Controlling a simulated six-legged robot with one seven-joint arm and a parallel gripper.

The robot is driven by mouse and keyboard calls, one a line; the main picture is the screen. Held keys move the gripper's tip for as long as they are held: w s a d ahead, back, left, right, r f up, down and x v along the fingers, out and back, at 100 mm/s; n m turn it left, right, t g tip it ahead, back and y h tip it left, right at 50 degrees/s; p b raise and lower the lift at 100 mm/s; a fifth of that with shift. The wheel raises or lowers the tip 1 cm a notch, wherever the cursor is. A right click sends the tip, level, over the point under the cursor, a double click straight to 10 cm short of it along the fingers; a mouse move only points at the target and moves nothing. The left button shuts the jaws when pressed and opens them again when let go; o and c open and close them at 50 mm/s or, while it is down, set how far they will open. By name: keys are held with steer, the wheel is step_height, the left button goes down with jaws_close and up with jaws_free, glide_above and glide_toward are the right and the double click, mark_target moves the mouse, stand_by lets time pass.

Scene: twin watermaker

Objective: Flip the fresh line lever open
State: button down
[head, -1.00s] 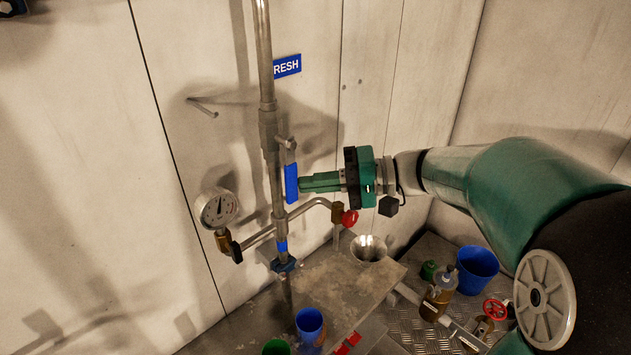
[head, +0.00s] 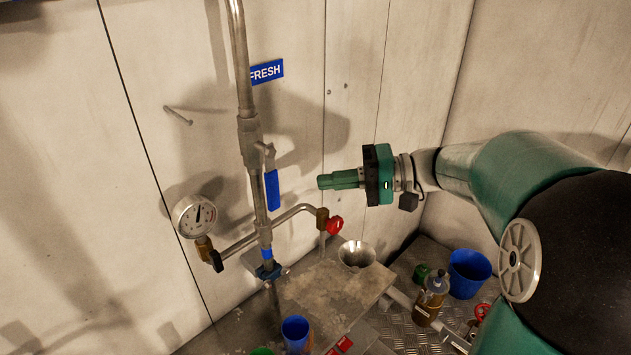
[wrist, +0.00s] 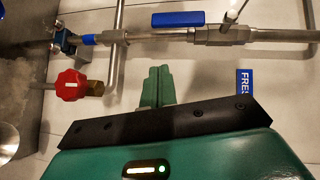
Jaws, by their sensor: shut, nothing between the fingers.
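The fresh line lever has a blue handle (head: 272,190) that hangs down beside the steel vertical pipe (head: 240,60), roughly along it, below the blue FRESH sign (head: 266,71). In the wrist view the blue handle (wrist: 178,19) lies beyond my fingertips, parallel to the pipe. My gripper (head: 320,182) is to the right of the handle, its green fingers closed together with nothing between them. A clear gap separates the fingertips from the handle. The closed fingers (wrist: 158,75) also show in the wrist view.
A pressure gauge (head: 194,216) and a branch pipe with a red knob (head: 334,225) sit below the lever. A blue bucket (head: 469,272) and bottle (head: 430,298) stand at right.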

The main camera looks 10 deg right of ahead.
steer(key=f+v, duration=0.1)
steer(key=v, duration=0.5)
steer(key=shift+d, duration=0.25)
steer(key=s+a+f+t+h, duration=0.1)
steer(key=s+f+h, duration=0.2)
steer(key=s+h, duration=0.5)
steer(key=s+a+f+t+h, duration=0.1)
steer(key=s+f+h, duration=0.3)
steer(key=s+h, duration=0.4)
steer(key=shift+f+t, duration=0.3)
steer(key=shift+t, duration=0.1)
steer(key=shift+s+a, duration=0.1)
